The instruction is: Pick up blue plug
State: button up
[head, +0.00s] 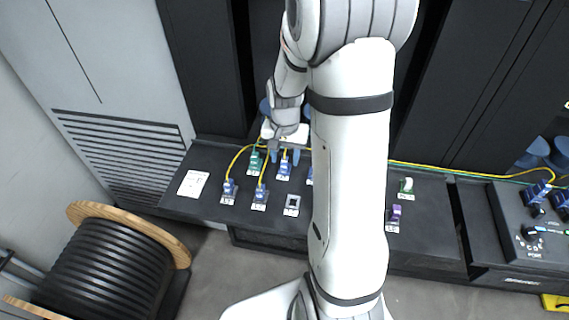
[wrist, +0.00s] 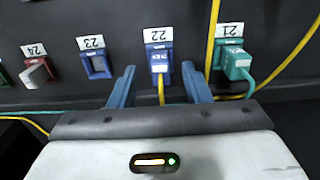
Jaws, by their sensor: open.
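A blue plug (wrist: 160,65) with a yellow cable sits in the blue socket labelled 22 in the wrist view. In the head view a blue plug (head: 285,165) shows just below my gripper (head: 285,154). My gripper is open and empty. In the wrist view its two blue fingers (wrist: 159,87) stand apart, one on each side of the blue plug and its cable. I cannot tell whether they touch it. Other blue plugs (head: 229,187) (head: 261,192) sit in nearer sockets on the dark panel.
A green plug (wrist: 236,62) stands close to the right finger, with a yellow cable between. To the left are an empty blue socket (wrist: 97,65) and a grey plug (wrist: 38,73). A purple plug (head: 395,213) is right of my arm. A cable drum (head: 105,265) stands at left.

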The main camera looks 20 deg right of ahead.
jog(key=shift+f, duration=0.85)
jog(key=shift+c, duration=0.2)
grip_shut()
